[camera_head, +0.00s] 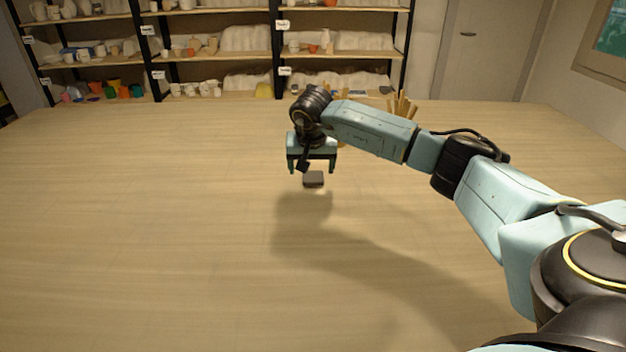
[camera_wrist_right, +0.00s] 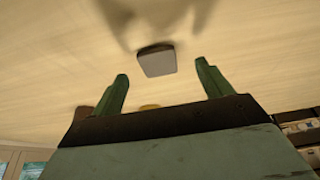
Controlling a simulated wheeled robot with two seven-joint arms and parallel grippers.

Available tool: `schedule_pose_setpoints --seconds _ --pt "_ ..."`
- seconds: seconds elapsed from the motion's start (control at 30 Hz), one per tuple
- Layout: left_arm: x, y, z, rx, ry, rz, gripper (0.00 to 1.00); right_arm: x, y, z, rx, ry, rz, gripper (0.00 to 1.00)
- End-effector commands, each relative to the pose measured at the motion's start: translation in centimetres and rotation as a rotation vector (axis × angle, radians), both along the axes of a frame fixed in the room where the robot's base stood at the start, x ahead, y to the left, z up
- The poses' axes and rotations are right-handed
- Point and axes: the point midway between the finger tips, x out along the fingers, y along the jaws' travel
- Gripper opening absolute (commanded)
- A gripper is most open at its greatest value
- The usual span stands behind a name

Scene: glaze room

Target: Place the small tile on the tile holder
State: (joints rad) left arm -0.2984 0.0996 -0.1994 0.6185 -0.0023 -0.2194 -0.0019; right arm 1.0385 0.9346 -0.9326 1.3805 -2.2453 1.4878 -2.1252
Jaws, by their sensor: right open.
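The small tile (camera_head: 313,179), a flat dark square block, lies on the table near the middle of the head view. In the right wrist view the tile (camera_wrist_right: 156,60) shows a grey face and a darker edge. My right gripper (camera_head: 312,168) points down just behind and above it, with its fingers spread and nothing between them. In the right wrist view the gripper (camera_wrist_right: 162,72) shows both green fingertips apart, with the tile beyond them. I cannot make out the tile holder for certain; the right arm may hide it. My left gripper is out of view.
Wooden sticks (camera_head: 403,105) stand behind my right forearm, partly hidden. A yellowish thing (camera_wrist_right: 150,107) and a brown thing (camera_wrist_right: 82,113) show partly behind the gripper in the wrist view. Shelves of pottery (camera_head: 220,55) stand beyond the table. The table (camera_head: 130,220) is clear at left and front.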

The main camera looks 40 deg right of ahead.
Motion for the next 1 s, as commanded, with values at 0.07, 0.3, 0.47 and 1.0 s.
schedule_pose_setpoints --seconds 0.07,0.3,0.47,1.0 --pt "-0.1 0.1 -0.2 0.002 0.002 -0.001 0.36 0.2 -0.6 -1.4 0.001 0.004 -0.002 0.78" --pt "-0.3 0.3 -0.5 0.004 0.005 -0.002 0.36 1.0 -1.4 -3.9 0.001 0.002 0.0 0.78" --pt "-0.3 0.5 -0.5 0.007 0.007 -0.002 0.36 1.1 -1.5 -3.9 -0.001 0.001 0.0 0.78" --pt "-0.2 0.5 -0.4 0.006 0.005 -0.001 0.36 1.1 -1.5 -3.9 0.0 0.0 0.0 0.25"
